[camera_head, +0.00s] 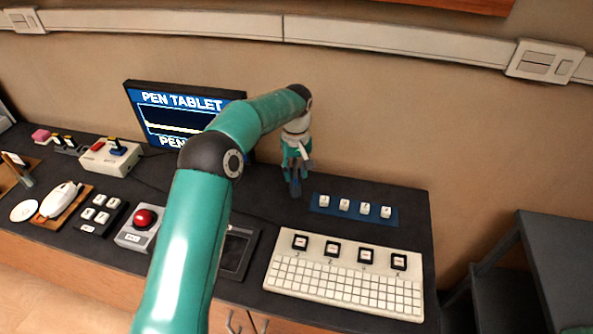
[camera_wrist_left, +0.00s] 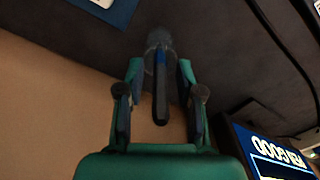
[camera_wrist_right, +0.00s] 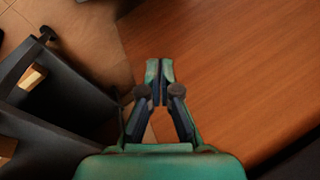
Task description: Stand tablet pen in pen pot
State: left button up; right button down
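The dark tablet pen with a blue band (camera_wrist_left: 160,88) shows between the fingers of my left gripper (camera_wrist_left: 160,75) in the left wrist view. The fingers are apart, with a gap on each side of the pen. The pen's far end meets a grey pen pot (camera_wrist_left: 157,40), and it appears to stand in it. In the head view my left gripper (camera_head: 296,160) is just above the pot (camera_head: 295,187), and its fingers partly hide the pen. My right gripper (camera_wrist_right: 160,72) has its fingertips together and empty in the right wrist view.
A pen tablet screen (camera_head: 180,118) stands to the left of the pot. A blue strip with several white keys (camera_head: 355,210) lies to its right, and a white keyboard (camera_head: 345,280) is in front. A dark drawing tablet (camera_head: 237,250) lies nearer the table's front edge.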

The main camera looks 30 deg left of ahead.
pick_arm(q)
notch_tip(320, 180, up, 12)
jog(key=shift+d+r+p, duration=0.1)
jog(key=shift+r+p, duration=0.05)
jog(key=shift+p, duration=0.5)
dwell(0.3)
